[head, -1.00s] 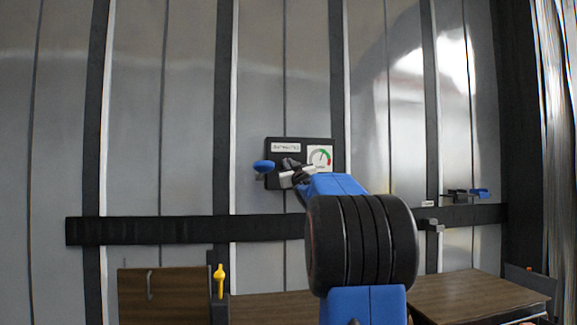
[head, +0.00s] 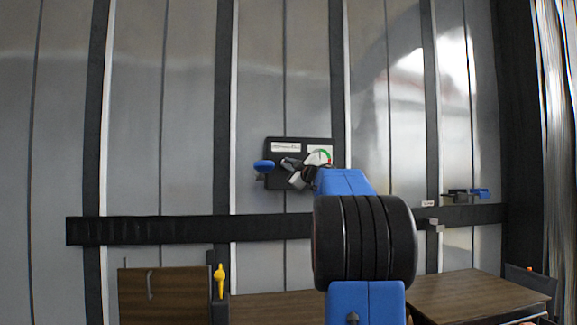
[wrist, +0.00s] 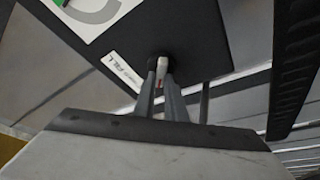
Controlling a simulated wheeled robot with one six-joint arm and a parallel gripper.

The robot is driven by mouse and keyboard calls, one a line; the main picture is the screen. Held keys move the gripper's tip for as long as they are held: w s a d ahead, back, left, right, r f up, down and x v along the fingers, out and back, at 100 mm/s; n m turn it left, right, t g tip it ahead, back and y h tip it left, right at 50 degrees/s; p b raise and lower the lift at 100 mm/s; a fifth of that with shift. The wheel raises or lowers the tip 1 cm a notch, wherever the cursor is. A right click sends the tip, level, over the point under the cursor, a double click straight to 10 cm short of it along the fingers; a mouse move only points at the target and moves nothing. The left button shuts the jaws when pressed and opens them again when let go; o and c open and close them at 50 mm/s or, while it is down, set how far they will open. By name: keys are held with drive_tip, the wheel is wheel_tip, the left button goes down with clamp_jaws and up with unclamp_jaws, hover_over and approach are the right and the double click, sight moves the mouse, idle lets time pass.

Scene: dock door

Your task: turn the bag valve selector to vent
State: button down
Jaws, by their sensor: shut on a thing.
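The black valve panel (head: 277,181) is mounted on the grey ribbed wall in the head view. It also fills the upper part of the wrist view (wrist: 190,25). The selector (wrist: 159,64) shows as a small pale piece with a bit of red between my fingertips. My gripper (wrist: 161,76) is shut on it, close against the panel face. In the head view my gripper (head: 289,169) is tilted and hides the selector. A white label (wrist: 124,72) reading FILL is beside the fingers. I see no vent mark.
A round gauge (head: 319,155) with green and red is on the panel's right side. A dark rail (head: 150,229) crosses the wall below. Wooden crates (head: 165,295) and a yellow-handled item (head: 220,279) stand lower.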

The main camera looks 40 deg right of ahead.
idle(0.4)
drive_tip(key=c, duration=1.8)
unclamp_jaws()
drive_tip(key=v, duration=1.7)
drive_tip(key=shift+s, duration=0.2)
drive_tip(key=shift+f, duration=0.1)
